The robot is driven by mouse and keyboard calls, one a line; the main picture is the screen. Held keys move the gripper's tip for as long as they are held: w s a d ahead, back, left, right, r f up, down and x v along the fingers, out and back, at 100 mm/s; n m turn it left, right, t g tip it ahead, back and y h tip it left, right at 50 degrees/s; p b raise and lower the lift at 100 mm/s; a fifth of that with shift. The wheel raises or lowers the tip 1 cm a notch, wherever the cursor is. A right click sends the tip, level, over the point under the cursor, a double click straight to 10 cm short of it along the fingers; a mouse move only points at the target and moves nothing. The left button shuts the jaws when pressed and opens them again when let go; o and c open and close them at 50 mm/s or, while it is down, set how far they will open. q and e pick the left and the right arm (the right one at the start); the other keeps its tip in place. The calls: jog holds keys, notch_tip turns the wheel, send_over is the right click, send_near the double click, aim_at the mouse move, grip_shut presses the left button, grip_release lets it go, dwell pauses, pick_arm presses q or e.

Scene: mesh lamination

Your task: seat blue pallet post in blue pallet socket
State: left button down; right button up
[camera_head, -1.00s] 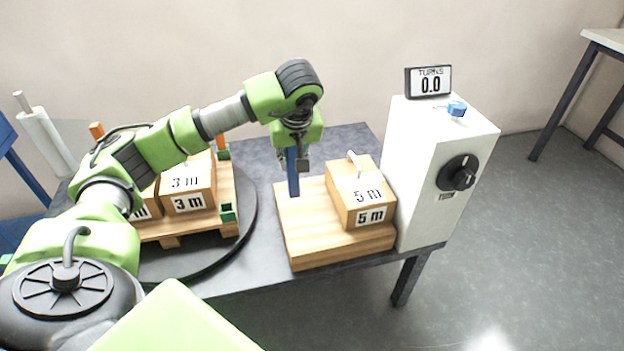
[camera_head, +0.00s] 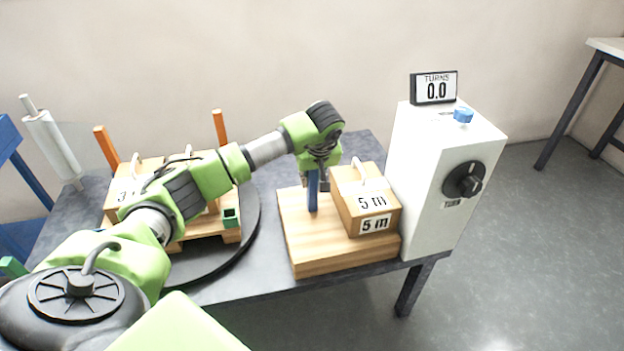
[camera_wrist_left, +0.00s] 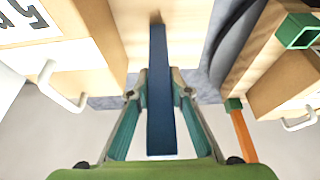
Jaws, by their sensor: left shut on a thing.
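The blue pallet post (camera_head: 313,192) is upright in my left gripper (camera_head: 318,170), over the left part of a wooden board. In the left wrist view the post (camera_wrist_left: 161,95) runs between the two fingers (camera_wrist_left: 160,95), and its far end is at the board; I cannot tell whether it touches or sits in a hole there. The pallet (camera_head: 228,238) is on the left, partly hidden by my left arm. It has a green socket (camera_head: 231,217) at its near right corner. I see no blue socket. My right gripper is not in view.
A 5 m box (camera_head: 366,205) with a handle stands on the wooden board (camera_head: 300,245), right beside the post. A white cabinet (camera_head: 430,190) with a dial stands farther right. Orange posts (camera_head: 220,128) rise at the pallet's back. Dark table (camera_head: 265,225) lies bare between pallet and board.

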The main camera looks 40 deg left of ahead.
pick_arm(q)
jog(key=shift+f, duration=0.1)
jog(key=c, duration=1.8)
grip_release()
jog(key=shift+c, duration=0.2)
